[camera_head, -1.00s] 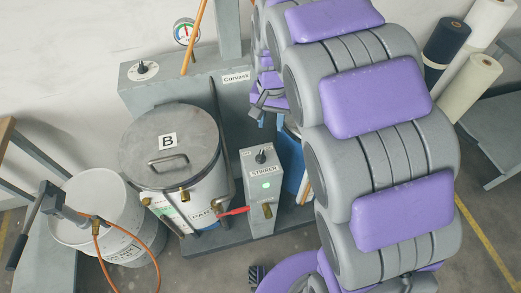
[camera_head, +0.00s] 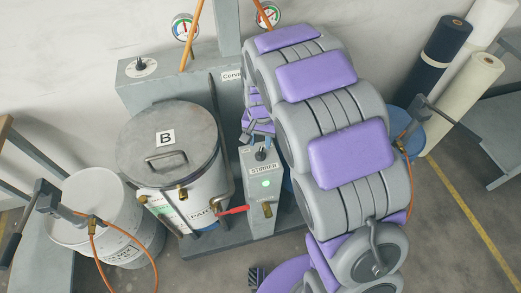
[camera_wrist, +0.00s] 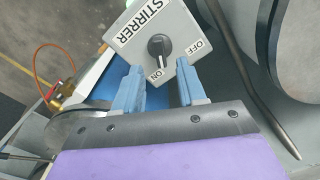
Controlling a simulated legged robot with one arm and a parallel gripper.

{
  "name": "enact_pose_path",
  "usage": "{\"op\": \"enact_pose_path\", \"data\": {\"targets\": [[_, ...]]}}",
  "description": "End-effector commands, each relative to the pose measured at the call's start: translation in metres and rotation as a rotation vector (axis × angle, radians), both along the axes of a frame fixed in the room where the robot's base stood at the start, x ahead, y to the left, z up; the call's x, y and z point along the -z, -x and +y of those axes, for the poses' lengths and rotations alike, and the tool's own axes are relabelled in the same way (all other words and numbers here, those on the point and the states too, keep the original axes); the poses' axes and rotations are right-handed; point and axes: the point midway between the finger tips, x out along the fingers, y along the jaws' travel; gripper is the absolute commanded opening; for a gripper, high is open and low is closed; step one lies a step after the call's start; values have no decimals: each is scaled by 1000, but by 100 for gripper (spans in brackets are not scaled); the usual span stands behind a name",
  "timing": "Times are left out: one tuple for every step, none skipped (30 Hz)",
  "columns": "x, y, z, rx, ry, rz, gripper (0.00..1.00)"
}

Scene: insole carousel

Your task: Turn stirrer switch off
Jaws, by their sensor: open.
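The stirrer box (camera_head: 261,215) is a grey post with a "STIRRER" label and a lit green lamp (camera_head: 265,183). Its black rotary switch (camera_wrist: 159,46) sits on the top face, between the "STIRRER" label and the "ON" and "OFF" marks, with its white pointer line toward "ON". My gripper (camera_wrist: 159,67) is open and empty. Its two blue fingers are spread near the "ON" edge of the box, one on each side of the switch's line, not closed on it. In the head view my arm partly hides the gripper beside the box top.
A lidded drum marked B (camera_head: 170,180) stands left of the box, with a red-handled valve (camera_head: 232,210) between them. A white bucket (camera_head: 115,205) with an orange hose is farther left. Rolls (camera_head: 448,45) stand at the back right.

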Motion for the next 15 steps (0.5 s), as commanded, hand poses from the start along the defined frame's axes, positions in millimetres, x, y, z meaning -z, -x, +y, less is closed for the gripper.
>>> {"op": "enact_pose_path", "data": {"targets": [[12, 1, 0, 0, 1, 4, 40], [17, 1, 0, 0, 1, 3, 40], [23, 0, 1, 0, 1, 1, 40], [28, 0, 1, 0, 0, 1, 40], [32, 0, 1, 0, 0, 1, 40], [36, 0, 0, 0, 1, 1, 40], [39, 0, 0, 0, 0, 2, 40], [42, 0, 0, 0, 0, 2, 40], [44, 0, 0, 0, 0, 2, 40], [46, 0, 0, 0, 0, 2, 40], [47, 0, 0, 0, 0, 1, 40], [48, 0, 0, 0, 0, 1, 40], [49, 0, 0, 0, -1, 0, 40], [49, 0, 0, 0, -1, 0, 40], [50, 0, 0, 0, -1, 0, 40]]}}
